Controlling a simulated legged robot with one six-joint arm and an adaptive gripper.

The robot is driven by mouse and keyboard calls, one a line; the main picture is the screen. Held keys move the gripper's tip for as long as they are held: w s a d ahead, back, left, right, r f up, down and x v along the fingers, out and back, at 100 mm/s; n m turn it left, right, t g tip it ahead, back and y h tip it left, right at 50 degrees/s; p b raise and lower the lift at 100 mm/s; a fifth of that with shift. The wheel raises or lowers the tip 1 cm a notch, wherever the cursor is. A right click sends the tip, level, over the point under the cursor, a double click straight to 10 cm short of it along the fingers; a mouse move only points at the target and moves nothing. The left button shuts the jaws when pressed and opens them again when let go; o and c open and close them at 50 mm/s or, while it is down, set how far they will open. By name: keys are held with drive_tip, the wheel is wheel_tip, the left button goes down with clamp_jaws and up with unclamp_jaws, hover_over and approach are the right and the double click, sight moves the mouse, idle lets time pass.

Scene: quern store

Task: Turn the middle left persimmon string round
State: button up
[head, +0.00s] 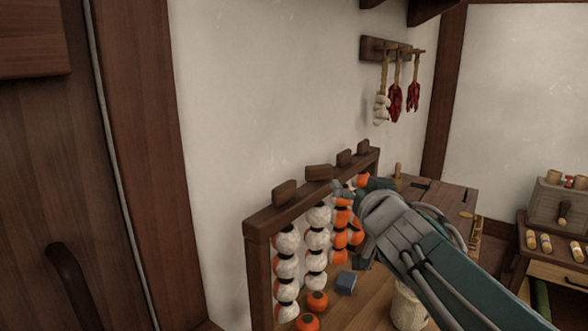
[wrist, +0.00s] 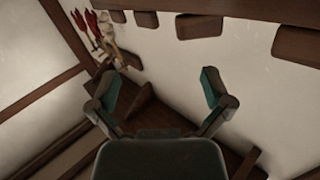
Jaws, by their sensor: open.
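A wooden rack (head: 262,222) carries several persimmon strings with dark wooden blocks above them on its top rail. The second string from the left (head: 317,262), which I take as the middle left one, shows mostly white with orange at its edges. The leftmost string (head: 286,266) looks alike. The third string (head: 342,232) and the one behind it (head: 357,235) show orange. My gripper (head: 352,187) is at the upper part of these right-hand strings, partly hiding them. In the wrist view my gripper (wrist: 160,90) is open with nothing visible between its fingers; no string shows there.
Loose persimmons (head: 317,301) and a blue-grey block (head: 346,283) lie on the wooden table below. A pale round object (head: 408,306) stands under my arm. Peppers and garlic hang from a wall rack (head: 372,48). A side stand with a drawer (head: 560,270) is at the right.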

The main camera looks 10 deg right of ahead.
sight(320, 171)
drive_tip(key=s+a+n+y, duration=0.2)
drive_tip(key=a+n+y, duration=0.1)
drive_tip(key=a+n, duration=0.1)
drive_tip(key=shift+t, duration=0.3)
drive_tip(key=w, duration=0.7)
drive_tip(key=w+a, duration=0.1)
drive_tip(key=w, duration=0.2)
drive_tip(key=shift+w+r, duration=0.1)
drive_tip(key=shift+w, duration=0.1)
drive_tip(key=shift+w+d, duration=0.3)
drive_tip(key=shift+w, duration=0.1)
drive_tip(key=shift+m, duration=0.3)
drive_tip(key=shift+c, duration=0.3)
drive_tip(key=shift+a, duration=0.15)
drive_tip(key=c, duration=0.8)
